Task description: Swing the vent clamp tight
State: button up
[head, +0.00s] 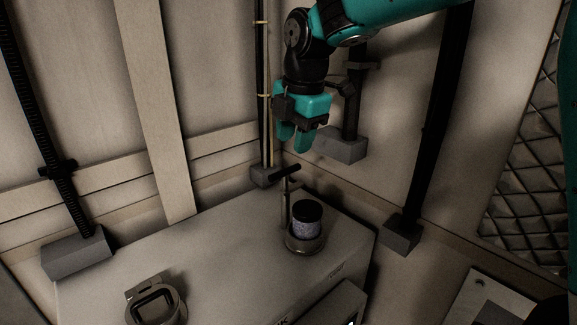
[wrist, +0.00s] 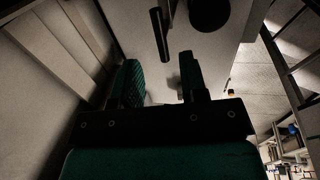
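The vent clamp shows in the head view as an upright metal post with a dark bar handle (head: 285,173) at its top, on the chiller's top. Beside the post, a jar with a black lid (head: 307,212) sits in a round metal base (head: 305,243). My gripper (head: 292,146) points down above the handle, apart from it, fingers spread with nothing between them. In the wrist view my gripper (wrist: 160,75) is open. The handle (wrist: 160,34) lies ahead of the fingertips, and the dark round lid (wrist: 208,10) is right of it. The post's lower part is partly hidden.
The light chiller top (head: 215,255) is mostly clear. A round fitting with a square-framed opening (head: 155,300) stands at its front left. Dark pipes with grey block feet (head: 342,147) run along the walls behind and close to my gripper.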

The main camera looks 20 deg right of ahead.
aim_at(289, 170)
jog(key=f, duration=0.2)
jog(key=w+f+p, duration=0.1)
jog(key=f, duration=0.5)
jog(key=shift+w+a+f+p, duration=0.15)
jog(key=shift+w+a+p, duration=0.1)
jog(key=shift+a+p, duration=0.1)
jog(key=shift+c, duration=0.2)
grip_shut()
